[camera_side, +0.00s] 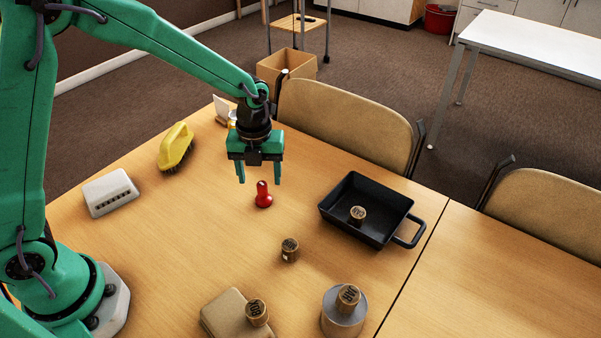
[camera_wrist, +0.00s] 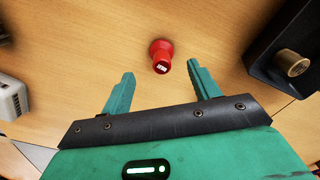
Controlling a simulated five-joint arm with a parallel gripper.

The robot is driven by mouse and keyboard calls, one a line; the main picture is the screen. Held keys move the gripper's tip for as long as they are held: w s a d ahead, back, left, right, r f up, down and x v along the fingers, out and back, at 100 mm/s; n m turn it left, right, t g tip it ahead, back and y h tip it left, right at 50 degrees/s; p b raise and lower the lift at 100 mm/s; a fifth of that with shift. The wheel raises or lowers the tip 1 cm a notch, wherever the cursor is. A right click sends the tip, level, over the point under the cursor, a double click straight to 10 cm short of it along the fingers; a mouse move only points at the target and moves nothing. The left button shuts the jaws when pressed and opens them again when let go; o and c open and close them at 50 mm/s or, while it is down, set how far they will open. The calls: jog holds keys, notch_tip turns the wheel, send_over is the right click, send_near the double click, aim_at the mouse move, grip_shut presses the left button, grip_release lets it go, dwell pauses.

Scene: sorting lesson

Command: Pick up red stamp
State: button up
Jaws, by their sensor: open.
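The red stamp (camera_side: 263,195) stands upright on the wooden table near the middle of the side view. In the wrist view the red stamp (camera_wrist: 161,56) shows from above, with a small white mark on its top. My gripper (camera_side: 260,180) is open and empty. It points down, above the table and close to the stamp. Nothing is between the fingers.
A black pan (camera_side: 390,233) with a wooden stamp (camera_side: 357,215) in it sits to the right. Another wooden stamp (camera_side: 290,249) stands in front. A tan block (camera_side: 220,316) and grey cylinder (camera_side: 340,321) carry stamps. A yellow brush (camera_side: 176,146) and white block (camera_side: 110,191) lie left.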

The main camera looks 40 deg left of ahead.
aim_at(262, 183)
jog(key=shift+f, duration=0.35)
jog(key=shift+f, duration=0.1)
jog(key=shift+w+d+f, duration=0.1)
jog(key=shift+w+f, duration=0.05)
jog(key=shift+f, duration=2.35)
jog(key=c, duration=1.1)
jog(key=shift+o, duration=0.2)
jog(key=shift+r, duration=0.15)
